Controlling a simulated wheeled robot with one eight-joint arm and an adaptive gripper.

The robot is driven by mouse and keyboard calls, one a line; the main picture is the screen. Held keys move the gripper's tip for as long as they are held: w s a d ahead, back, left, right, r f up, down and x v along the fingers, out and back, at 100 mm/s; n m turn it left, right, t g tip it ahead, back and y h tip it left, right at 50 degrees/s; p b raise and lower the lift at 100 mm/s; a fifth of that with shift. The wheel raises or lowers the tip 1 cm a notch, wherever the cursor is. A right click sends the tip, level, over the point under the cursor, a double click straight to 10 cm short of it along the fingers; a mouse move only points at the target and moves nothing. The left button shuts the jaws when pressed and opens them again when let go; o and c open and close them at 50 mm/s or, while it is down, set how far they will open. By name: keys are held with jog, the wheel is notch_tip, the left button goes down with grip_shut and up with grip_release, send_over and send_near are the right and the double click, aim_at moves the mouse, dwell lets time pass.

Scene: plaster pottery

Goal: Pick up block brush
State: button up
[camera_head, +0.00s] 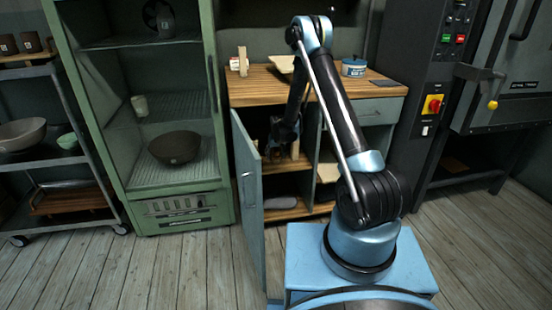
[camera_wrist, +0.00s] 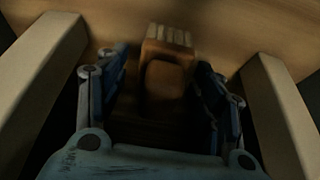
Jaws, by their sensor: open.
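The block brush (camera_wrist: 166,75), a brown wooden block with a pale, ridged end, shows in the wrist view between the two fingers of my gripper (camera_wrist: 160,66). My gripper is open, with one blue-and-dark finger on each side of the brush. The view is dark and blurred, so I cannot tell whether a finger touches it. In the head view my gripper (camera_head: 283,138) reaches into the open cabinet under the wooden worktop (camera_head: 330,90). I cannot make out the brush clearly there.
The cabinet door (camera_head: 248,195) stands open left of my arm. Pale bars (camera_wrist: 38,85) flank my gripper on both sides in the wrist view. A green shelf unit (camera_head: 165,100) with a dark bowl (camera_head: 175,147) stands left. A dark control cabinet (camera_head: 425,75) stands right.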

jog(key=shift+f, duration=0.15)
jog(key=shift+c, duration=0.6)
jog(key=c, duration=1.1)
